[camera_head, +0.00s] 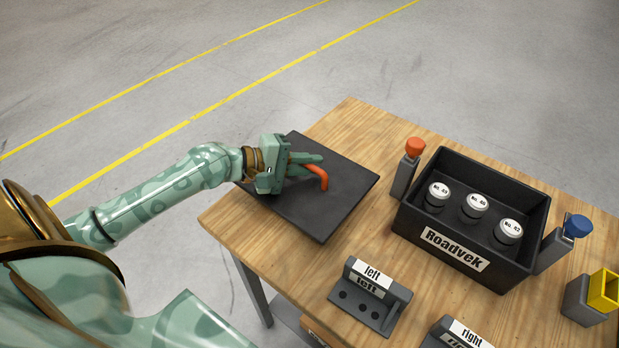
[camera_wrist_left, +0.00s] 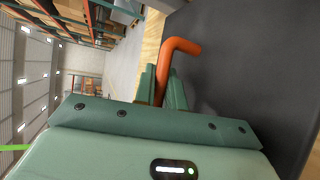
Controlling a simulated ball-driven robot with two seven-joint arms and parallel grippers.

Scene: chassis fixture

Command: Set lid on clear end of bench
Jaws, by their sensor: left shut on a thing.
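The lid (camera_head: 325,208) is a flat dark panel with a bent orange handle (camera_head: 321,176). It lies flat over the left end of the wooden bench (camera_head: 255,238), and its far left corner reaches to or past the bench edge. I cannot tell whether it touches the bench top. My left gripper (camera_head: 308,165) is shut on the orange handle. In the left wrist view the handle (camera_wrist_left: 183,44) stands between the fingers (camera_wrist_left: 166,82), with the dark lid (camera_wrist_left: 250,65) beside it. My right gripper is not in view.
An open black "Roadvek" box (camera_head: 405,217) holds three white-topped cans. Posts with an orange knob (camera_head: 415,147) and a blue knob (camera_head: 577,226) flank it. A "left" holder (camera_head: 366,312), a "right" holder (camera_head: 465,335) and a yellow-topped block (camera_head: 586,305) stand nearer.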

